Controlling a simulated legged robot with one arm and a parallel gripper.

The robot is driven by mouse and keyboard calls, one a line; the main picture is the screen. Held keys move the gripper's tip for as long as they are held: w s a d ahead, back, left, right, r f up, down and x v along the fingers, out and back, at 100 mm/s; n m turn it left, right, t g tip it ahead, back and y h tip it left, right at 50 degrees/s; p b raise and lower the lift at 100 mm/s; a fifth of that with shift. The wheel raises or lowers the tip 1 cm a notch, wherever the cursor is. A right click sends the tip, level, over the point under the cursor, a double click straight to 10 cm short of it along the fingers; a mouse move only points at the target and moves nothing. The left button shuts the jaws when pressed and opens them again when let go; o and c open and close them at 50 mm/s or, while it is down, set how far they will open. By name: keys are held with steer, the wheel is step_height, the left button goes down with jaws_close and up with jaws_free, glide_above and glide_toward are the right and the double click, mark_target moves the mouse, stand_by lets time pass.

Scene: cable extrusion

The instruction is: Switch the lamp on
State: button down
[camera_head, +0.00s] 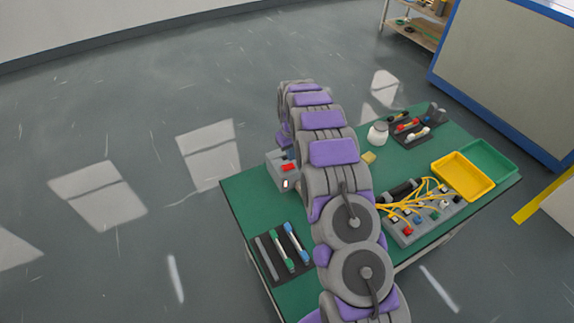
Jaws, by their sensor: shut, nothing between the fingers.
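A grey box (278,172) stands at the table's far left edge, beside my arm. It has a red part (289,167) on top and a small black and white part (286,184) on its front. My arm rises across the middle of the view and covers part of the box. My gripper does not show; the arm's far end bends down behind its own links, near the box. I cannot tell whether it touches the box. No lamp can be made out for certain. A small white rounded object with a grey top (378,133) stands right of the arm.
The green table (243,205) also bears a dark tray with pens (290,262), a grey block with yellow cables (421,226), a yellow bin (462,176), a green bin (489,160) and a dark rack (412,132). Open floor lies left of the table.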

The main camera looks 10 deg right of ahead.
mark_target(291, 165)
steer(key=shift+r+p, duration=0.5)
steer(key=shift+r, duration=1.35)
